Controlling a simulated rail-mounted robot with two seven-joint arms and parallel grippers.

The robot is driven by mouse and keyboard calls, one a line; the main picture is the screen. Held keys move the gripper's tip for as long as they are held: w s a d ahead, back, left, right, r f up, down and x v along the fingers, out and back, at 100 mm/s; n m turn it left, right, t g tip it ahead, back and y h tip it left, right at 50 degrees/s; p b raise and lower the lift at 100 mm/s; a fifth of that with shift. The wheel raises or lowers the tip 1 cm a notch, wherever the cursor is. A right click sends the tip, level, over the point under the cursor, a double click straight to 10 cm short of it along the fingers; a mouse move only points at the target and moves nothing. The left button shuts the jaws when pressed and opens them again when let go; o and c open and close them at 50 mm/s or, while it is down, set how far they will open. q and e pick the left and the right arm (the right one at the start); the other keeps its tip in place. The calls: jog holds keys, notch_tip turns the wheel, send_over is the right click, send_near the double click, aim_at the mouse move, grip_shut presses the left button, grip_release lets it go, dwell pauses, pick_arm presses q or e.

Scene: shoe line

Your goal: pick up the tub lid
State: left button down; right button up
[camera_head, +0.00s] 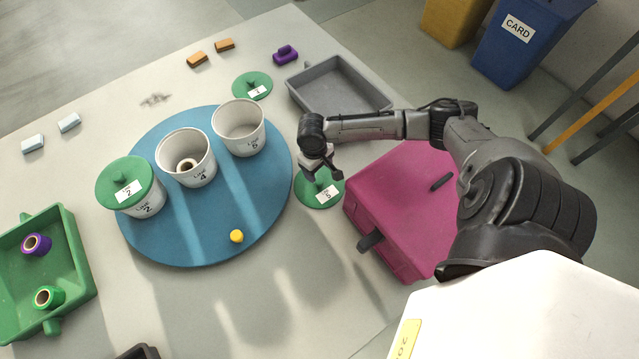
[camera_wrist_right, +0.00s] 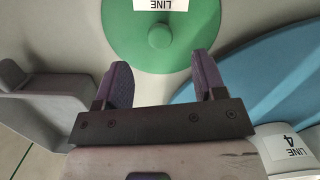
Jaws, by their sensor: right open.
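A green tub lid (camera_head: 318,190) with a round knob and a white label lies on the table between the blue round mat and the magenta case. It also shows in the right wrist view (camera_wrist_right: 160,50), at the top, flat with its knob up. My right gripper (camera_head: 322,174) is above this lid, and in its wrist view the open fingers (camera_wrist_right: 163,82) have nothing between them. The fingers point toward the knob, which appears apart from them. A second green lid (camera_head: 252,86) lies at the back. My left gripper is not in view.
The blue mat (camera_head: 200,235) holds a lidded tub (camera_head: 148,205), two open tubs (camera_head: 201,172) (camera_head: 240,143) and a yellow piece (camera_head: 237,236). A grey tray (camera_head: 362,83) stands behind the gripper; the magenta case (camera_head: 405,205) stands close right. A green tray (camera_head: 72,262) is at left.

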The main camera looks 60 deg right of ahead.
aim_at(319, 181)
notch_tip(319, 181, down, 3)
jog(key=shift+s+r, duration=0.1)
jog(key=shift+r, duration=0.1)
notch_tip(319, 181, down, 4)
jog(key=b, duration=0.3)
jog(key=shift+s+f, duration=0.1)
jog(key=shift+f, duration=0.45)
jog(key=shift+s, duration=0.1)
jog(key=shift+c, duration=0.2)
jog(key=shift+r, duration=0.1)
jog(key=c, duration=1)
jog(key=shift+o, duration=0.2)
